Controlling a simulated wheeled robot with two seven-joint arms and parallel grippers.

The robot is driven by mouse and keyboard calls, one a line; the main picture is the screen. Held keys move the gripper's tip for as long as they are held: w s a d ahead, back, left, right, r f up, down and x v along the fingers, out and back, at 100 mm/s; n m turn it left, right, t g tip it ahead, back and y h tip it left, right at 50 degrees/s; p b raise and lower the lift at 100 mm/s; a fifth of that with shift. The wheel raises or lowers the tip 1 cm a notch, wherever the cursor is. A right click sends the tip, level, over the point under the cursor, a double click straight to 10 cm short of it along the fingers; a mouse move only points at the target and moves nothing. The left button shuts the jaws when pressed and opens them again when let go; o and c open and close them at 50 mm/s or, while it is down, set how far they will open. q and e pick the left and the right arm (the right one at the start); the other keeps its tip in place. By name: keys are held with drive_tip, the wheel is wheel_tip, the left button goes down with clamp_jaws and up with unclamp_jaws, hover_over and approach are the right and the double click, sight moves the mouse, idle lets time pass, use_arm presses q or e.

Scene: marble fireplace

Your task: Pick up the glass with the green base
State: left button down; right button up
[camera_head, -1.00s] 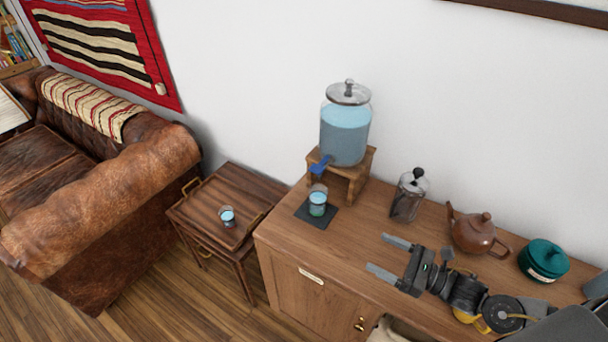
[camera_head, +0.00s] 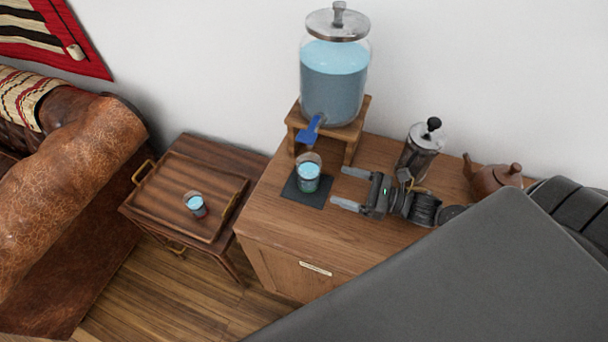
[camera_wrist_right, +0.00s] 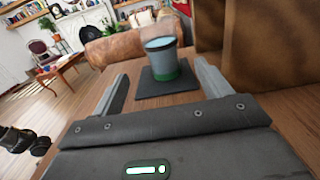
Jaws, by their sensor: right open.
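The glass with the green base (camera_head: 308,174) stands upright on a dark square mat (camera_head: 305,198) on the wooden cabinet, below the dispenser's blue tap. It holds bluish liquid. My right gripper (camera_head: 338,187) is open and empty, just to the right of the glass, with its fingers pointing at it. In the right wrist view the glass (camera_wrist_right: 161,60) stands ahead, between and beyond the two fingertips; its green base shows. My left gripper is not in view.
The water dispenser (camera_head: 334,80) on its wooden stand is behind the glass. A French press (camera_head: 420,147) and brown teapot (camera_head: 492,180) stand to the right. Another glass (camera_head: 195,205) with a reddish base sits on the tray table (camera_head: 165,197) at left.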

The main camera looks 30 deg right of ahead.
sight(319, 177)
drive_tip(key=shift+w+a+r, duration=0.15)
drive_tip(key=shift+w+a, duration=0.25)
drive_tip(key=p+x, duration=0.1)
drive_tip(key=x, duration=0.2)
drive_tip(key=shift+w+a, duration=0.4)
drive_tip(key=shift+w, duration=0.05)
drive_tip(key=p+x, duration=0.2)
drive_tip(key=x, duration=0.2)
drive_tip(key=shift+w+p, duration=0.35)
drive_tip(key=shift+p, duration=0.05)
drive_tip(key=shift+w+a+f, duration=0.2)
drive_tip(key=shift+a+f, duration=0.05)
drive_tip(key=c, duration=1.2)
drive_tip(key=shift+c, duration=0.5)
